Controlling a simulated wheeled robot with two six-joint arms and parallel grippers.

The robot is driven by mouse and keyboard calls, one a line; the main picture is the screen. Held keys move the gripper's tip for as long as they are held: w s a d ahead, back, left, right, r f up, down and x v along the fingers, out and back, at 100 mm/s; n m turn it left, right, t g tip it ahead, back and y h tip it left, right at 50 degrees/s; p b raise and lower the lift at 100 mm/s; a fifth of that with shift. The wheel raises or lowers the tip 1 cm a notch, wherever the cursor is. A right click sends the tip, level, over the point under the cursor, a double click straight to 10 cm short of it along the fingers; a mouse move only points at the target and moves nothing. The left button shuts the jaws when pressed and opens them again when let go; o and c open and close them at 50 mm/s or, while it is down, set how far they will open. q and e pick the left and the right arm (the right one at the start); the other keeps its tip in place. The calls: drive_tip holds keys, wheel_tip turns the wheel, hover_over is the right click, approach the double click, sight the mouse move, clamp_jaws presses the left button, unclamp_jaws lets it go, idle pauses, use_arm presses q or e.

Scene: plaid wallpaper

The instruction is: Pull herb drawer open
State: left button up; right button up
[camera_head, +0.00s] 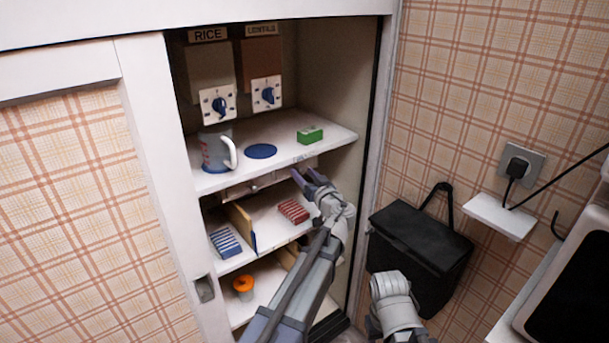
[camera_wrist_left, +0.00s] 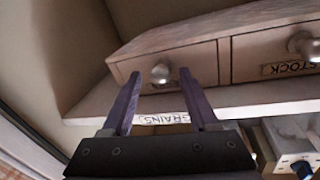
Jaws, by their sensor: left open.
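Wooden drawers hang under the upper shelf, whose edge carries a GRAINS label (camera_wrist_left: 162,118); the wrist view shows them upside down. One drawer (camera_wrist_left: 212,62), shut, has a round pale knob (camera_wrist_left: 160,73); its label is hidden or unreadable, so I cannot confirm it is the herb one. The drawer beside it carries a STOCK label (camera_wrist_left: 290,68) and its own knob (camera_wrist_left: 303,45). My left gripper (camera_head: 305,176) is open and empty, its two purple fingers (camera_wrist_left: 158,95) spread either side of the first knob in view; contact cannot be told. My right gripper is out of view.
The upper shelf (camera_head: 285,135) holds a mug (camera_head: 217,150) and a green box (camera_head: 310,135), with dispensers above. The shelf below has a red striped box (camera_head: 293,211) and an upright divider (camera_head: 241,228). A black bag (camera_head: 420,250) hangs right of the cabinet.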

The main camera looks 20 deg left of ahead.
use_arm(q)
clamp_jaws()
idle(0.5)
idle(0.9)
